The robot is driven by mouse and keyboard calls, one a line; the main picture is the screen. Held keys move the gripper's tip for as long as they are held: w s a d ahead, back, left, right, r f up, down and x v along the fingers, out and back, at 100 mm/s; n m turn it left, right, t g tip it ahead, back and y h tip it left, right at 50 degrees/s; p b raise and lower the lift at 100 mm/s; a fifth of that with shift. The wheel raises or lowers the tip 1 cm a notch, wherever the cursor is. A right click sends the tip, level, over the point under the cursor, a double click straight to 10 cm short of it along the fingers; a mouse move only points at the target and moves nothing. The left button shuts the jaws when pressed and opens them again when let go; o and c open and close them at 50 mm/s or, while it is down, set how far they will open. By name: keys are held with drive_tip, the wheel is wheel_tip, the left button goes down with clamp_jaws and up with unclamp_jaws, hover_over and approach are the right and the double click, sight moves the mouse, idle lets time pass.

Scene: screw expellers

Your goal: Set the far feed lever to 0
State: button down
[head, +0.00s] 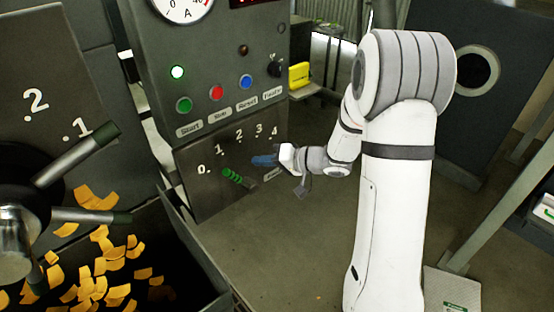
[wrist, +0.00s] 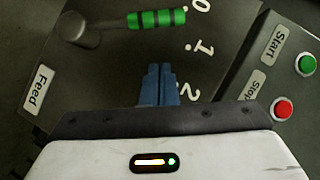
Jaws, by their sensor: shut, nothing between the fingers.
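The far feed lever (head: 238,178) has a green ribbed grip and sits on the dark panel below the buttons, on a dial marked 0 to 4. Its grip points left, close to the 0 (head: 203,169). In the wrist view the lever's grip (wrist: 157,19) also points near the 0, from a round grey pivot beside the Feed label (wrist: 38,89). My gripper (head: 263,160) has its blue fingers together and empty, in front of the dial right of the grip. In the wrist view the fingertips (wrist: 159,72) are apart from the grip, on the side of the higher numbers.
Start (head: 184,105), red (head: 216,93) and blue (head: 246,82) buttons are above the dial. At left, a dark hub with several dark-ended handles (head: 80,155) stands over a bin of yellow flakes (head: 100,275). The floor (head: 290,260) below my gripper is clear.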

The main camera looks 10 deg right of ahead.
sight(234, 177)
drive_tip(key=a+f, duration=0.2)
drive_tip(key=a, duration=0.2)
drive_tip(key=shift+s+a+f, duration=0.2)
drive_tip(key=shift+a+f, duration=0.15)
drive_tip(key=shift+f, duration=0.05)
drive_tip(key=shift+s+a+f+n+h+p, duration=0.2)
drive_tip(key=shift+s+a+p, duration=0.2)
drive_tip(key=shift+a, duration=0.15)
drive_tip(key=shift+s+a+f+n+h+p, duration=0.25)
drive_tip(key=shift+s+a, duration=0.1)
drive_tip(key=shift+a, duration=0.15)
drive_tip(key=shift+d+r, duration=0.1)
